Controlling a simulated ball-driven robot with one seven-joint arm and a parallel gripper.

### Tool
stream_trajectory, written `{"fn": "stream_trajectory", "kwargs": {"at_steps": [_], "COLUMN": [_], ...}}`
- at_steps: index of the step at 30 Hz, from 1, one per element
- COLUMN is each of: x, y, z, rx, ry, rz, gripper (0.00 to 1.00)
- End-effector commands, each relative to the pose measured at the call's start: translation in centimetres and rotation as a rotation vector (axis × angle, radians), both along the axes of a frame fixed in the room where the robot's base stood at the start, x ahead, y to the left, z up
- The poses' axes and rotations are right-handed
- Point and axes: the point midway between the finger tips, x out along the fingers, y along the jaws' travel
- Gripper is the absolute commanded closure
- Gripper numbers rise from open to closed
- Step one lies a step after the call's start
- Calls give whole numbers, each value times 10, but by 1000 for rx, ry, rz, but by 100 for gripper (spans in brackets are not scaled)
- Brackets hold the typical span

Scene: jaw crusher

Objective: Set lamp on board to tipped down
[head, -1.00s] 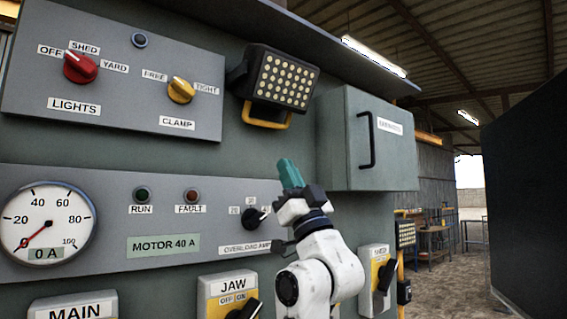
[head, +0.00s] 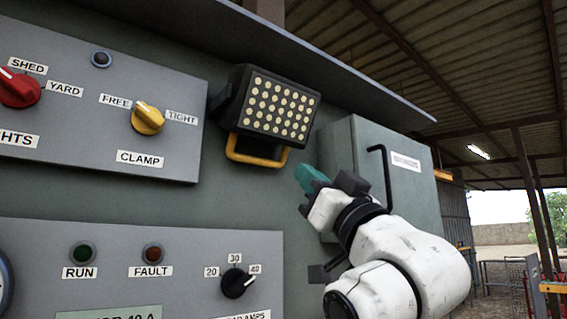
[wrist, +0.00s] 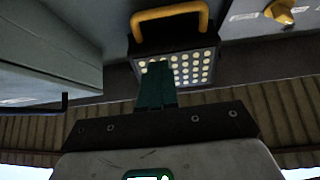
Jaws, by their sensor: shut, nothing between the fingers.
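The lamp (head: 275,108) is a black box with a grid of pale LEDs, mounted high on the green-grey board (head: 235,45). Its face looks outward, and a yellow handle (head: 255,157) hangs at its lower edge. My gripper (head: 303,170) has teal fingers that are shut and empty. In the head view it is just right of and below the lamp, apart from the handle. In the wrist view the fingers (wrist: 157,80) overlap the left part of the lamp face (wrist: 195,68), and the handle (wrist: 168,14) shows above. Whether they touch cannot be told.
A grey cabinet (head: 345,150) with a black handle stands right of the lamp, close behind my arm. The yellow clamp knob (head: 148,119) is on the panel to the left. The overload knob (head: 236,284) is below. A ledge (head: 330,65) runs above the lamp.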

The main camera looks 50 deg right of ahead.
Motion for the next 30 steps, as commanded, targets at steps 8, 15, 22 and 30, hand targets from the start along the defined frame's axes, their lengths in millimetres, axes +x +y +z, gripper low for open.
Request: {"fn": "stream_trajectory", "kwargs": {"at_steps": [8, 15, 22, 30], "x": [42, 75, 89, 90], "y": [-13, -23, -27, -27], "z": [40, 45, 43, 42], "rx": [0, 1, 0, -1], "ry": [1, 3, 0, -1], "rz": [-1, -1, 0, -1], "gripper": [100, 100, 100, 100]}}
